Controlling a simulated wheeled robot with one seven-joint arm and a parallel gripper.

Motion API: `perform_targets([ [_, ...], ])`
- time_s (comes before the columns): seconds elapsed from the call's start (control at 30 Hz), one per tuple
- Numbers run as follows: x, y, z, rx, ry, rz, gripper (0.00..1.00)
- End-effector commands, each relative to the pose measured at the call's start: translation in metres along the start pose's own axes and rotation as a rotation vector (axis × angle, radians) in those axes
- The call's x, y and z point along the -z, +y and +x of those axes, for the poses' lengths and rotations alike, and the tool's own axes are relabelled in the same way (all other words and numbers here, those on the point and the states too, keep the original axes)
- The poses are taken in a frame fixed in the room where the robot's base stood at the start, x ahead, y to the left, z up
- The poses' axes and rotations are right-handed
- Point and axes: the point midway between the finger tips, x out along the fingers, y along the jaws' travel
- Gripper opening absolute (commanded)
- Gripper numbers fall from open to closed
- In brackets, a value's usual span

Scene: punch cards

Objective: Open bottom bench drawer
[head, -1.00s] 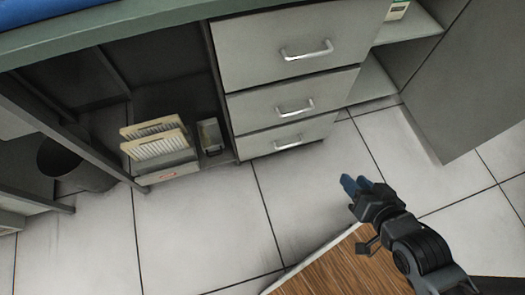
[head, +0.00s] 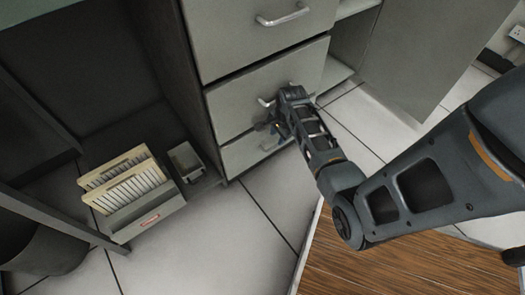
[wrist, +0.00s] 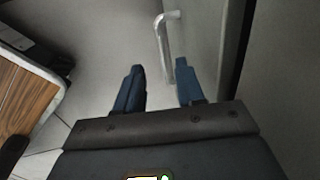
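The bottom drawer (head: 243,155) of the grey bench unit is shut, with a metal bar handle (head: 268,147) on its front. The handle is partly hidden by my gripper (head: 277,130), which is right in front of the lower drawers. In the wrist view my gripper (wrist: 159,63) has its two blue fingers apart. A bar handle (wrist: 163,45) shows between and just beyond the fingertips, close to the right finger. I cannot tell whether a finger touches it. The middle drawer (head: 235,105) and top drawer (head: 240,35) are also shut.
A tray of punch cards (head: 145,215) and a small grey box (head: 186,160) are in the open bay at left. A bin (head: 40,245) stands further left. A wooden surface (head: 375,268) lies below my arm. Tiled floor in front of the drawers is clear.

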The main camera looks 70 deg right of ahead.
Motion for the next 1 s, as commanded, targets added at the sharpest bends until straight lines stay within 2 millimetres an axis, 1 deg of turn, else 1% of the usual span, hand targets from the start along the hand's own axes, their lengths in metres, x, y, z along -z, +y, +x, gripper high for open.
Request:
perform_targets([
  [0.17, 0.001, 0.0, 0.018, -0.004, -0.002, 0.008, 0.38],
  [0.4, 0.001, 0.001, 0.056, -0.004, -0.001, 0.006, 0.38],
  [0.53, 0.001, 0.0, 0.07, -0.002, -0.001, 0.004, 0.38],
  [0.7, 0.001, 0.0, 0.077, -0.001, -0.001, 0.003, 0.38],
  [0.97, 0.001, -0.001, 0.077, -0.001, -0.001, 0.003, 0.38],
  [1.0, 0.001, 0.0, 0.077, -0.001, -0.001, 0.003, 0.34],
])
